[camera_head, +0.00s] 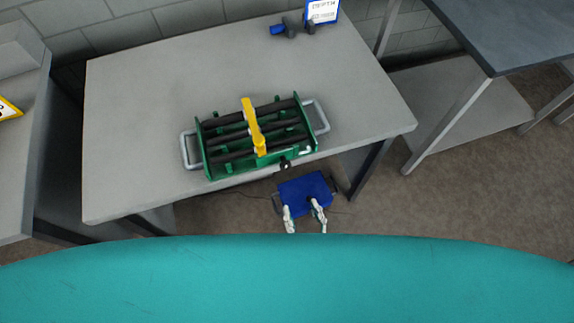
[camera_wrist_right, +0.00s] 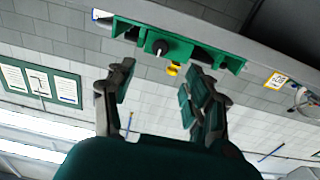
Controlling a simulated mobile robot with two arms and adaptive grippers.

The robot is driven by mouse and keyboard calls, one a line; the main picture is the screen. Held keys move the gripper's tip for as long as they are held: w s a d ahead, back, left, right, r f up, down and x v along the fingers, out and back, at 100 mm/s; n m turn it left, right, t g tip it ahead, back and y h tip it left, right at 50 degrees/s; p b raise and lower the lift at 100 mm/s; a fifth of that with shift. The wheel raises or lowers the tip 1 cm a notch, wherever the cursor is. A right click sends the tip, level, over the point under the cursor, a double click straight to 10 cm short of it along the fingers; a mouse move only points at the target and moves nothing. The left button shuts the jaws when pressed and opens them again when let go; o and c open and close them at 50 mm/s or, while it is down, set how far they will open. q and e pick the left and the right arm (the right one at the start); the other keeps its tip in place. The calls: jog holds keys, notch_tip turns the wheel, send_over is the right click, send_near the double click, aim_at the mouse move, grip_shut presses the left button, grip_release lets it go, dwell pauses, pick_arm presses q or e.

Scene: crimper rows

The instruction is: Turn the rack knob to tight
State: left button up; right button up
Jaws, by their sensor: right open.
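The green rack (camera_head: 212,168) stands on the grey table (camera_head: 130,140), with dark bars across it and a yellow handle (camera_head: 253,127) on top. Its black knob (camera_head: 285,164) sticks out of the front side. The wrist view is upside down and shows the knob (camera_wrist_right: 158,47) on the green front panel, with a small pale mark; any tight marking is unreadable. My right gripper (camera_head: 301,212) is in front of the table edge, open and empty, short of the knob. In the wrist view its fingers (camera_wrist_right: 160,82) are spread below the knob, apart from it. My left gripper is out of view.
Dark and blue items (camera_head: 292,27) and a blue-framed sign (camera_head: 323,11) stand at the table's back. Another table (camera_head: 515,35) is at right. The table around the rack is clear.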

aim_at(286, 168)
jog(key=p+x, duration=0.1)
jog(key=x, duration=1.1)
grip_shut()
